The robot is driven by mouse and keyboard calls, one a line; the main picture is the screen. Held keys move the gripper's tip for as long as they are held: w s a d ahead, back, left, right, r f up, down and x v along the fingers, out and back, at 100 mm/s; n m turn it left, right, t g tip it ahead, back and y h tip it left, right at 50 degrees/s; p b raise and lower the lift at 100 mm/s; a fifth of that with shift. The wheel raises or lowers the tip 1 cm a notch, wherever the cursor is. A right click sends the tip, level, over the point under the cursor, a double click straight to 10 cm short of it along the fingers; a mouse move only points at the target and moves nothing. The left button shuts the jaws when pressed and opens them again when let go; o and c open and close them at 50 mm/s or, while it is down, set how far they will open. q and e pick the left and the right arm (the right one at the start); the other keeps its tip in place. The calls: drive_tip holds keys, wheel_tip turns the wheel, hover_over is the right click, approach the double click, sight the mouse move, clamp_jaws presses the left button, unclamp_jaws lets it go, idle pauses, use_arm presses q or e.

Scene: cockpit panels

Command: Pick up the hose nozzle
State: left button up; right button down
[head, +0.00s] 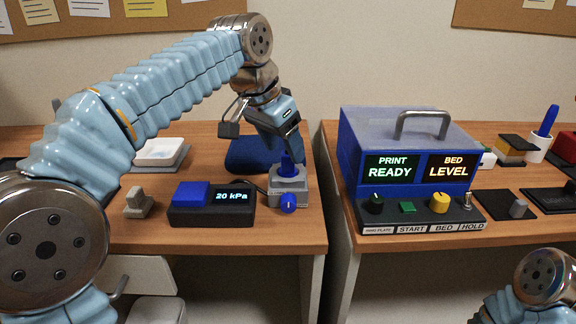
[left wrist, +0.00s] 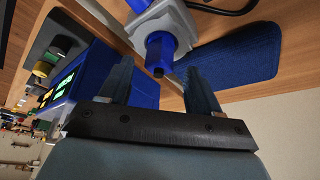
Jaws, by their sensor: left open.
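The hose nozzle appears to be the blue upright piece (head: 287,164) on a grey stand (head: 290,184) near the right edge of the left table. In the left wrist view the blue piece (left wrist: 160,50) points toward the camera from its grey stand (left wrist: 168,20). My left gripper (head: 284,145) reaches down from above, close to the blue piece. In the left wrist view its two fingers (left wrist: 158,78) are apart, with nothing held between them; the blue piece lies just ahead of the gap. My right gripper is out of view.
A black box with a blue block and "20 kPa" display (head: 212,205) stands left of the stand. A blue pad (head: 246,155) lies behind it. A blue knob (head: 288,203) is on the stand's front. A gap separates this table from the right one, which holds a blue printer box (head: 400,140).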

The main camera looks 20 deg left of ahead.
sight(287, 154)
use_arm(q)
drive_tip(key=x, duration=0.3)
drive_tip(key=shift+w+d+f, duration=0.1)
drive_tip(key=shift+d+f, duration=0.05)
drive_tip(key=shift+f, duration=0.15)
drive_tip(key=shift+c, duration=0.3)
clamp_jaws()
drive_tip(key=shift+r, duration=0.1)
